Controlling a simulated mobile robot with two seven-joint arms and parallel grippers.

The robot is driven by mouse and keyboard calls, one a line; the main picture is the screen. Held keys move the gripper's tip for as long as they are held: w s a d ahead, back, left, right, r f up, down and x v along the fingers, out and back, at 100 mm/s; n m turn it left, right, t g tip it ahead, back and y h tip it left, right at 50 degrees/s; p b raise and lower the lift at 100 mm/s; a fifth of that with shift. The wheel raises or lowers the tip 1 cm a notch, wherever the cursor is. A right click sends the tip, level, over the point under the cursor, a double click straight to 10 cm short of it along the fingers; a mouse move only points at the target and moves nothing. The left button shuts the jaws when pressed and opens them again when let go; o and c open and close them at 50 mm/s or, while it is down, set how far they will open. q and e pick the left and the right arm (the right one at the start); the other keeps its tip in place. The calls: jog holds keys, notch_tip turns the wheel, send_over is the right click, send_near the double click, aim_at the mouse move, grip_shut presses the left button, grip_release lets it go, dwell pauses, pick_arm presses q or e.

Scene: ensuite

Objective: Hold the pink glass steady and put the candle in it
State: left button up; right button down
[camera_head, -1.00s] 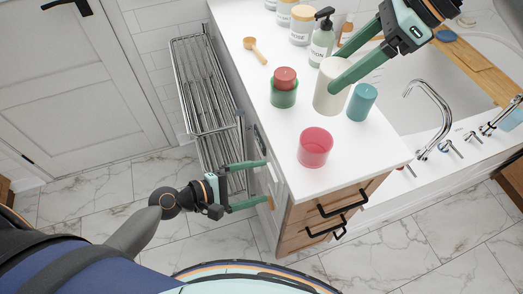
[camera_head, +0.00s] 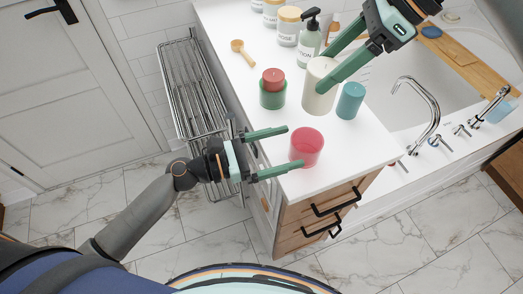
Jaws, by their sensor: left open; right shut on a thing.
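The pink glass (camera_head: 310,150) stands upright and empty near the counter's front end. My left gripper (camera_head: 294,147) is open at the glass's left side, its fingers pointing right towards it.
A sink tap (camera_head: 428,105) is right; a towel rack (camera_head: 198,90) is left.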

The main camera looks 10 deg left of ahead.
pick_arm(q)
jog(key=shift+x, duration=2.8)
jog(key=shift+c, duration=0.2)
jog(key=c, duration=1.2)
jog(key=shift+o, duration=0.2)
pick_arm(e)
jog(key=shift+f, duration=5.7)
grip_release()
send_near(319, 115)
jog(key=w, duration=0.1)
jog(key=w+d+f, duration=0.1)
jog(key=w, duration=0.1)
jog(key=shift+f, duration=0.15)
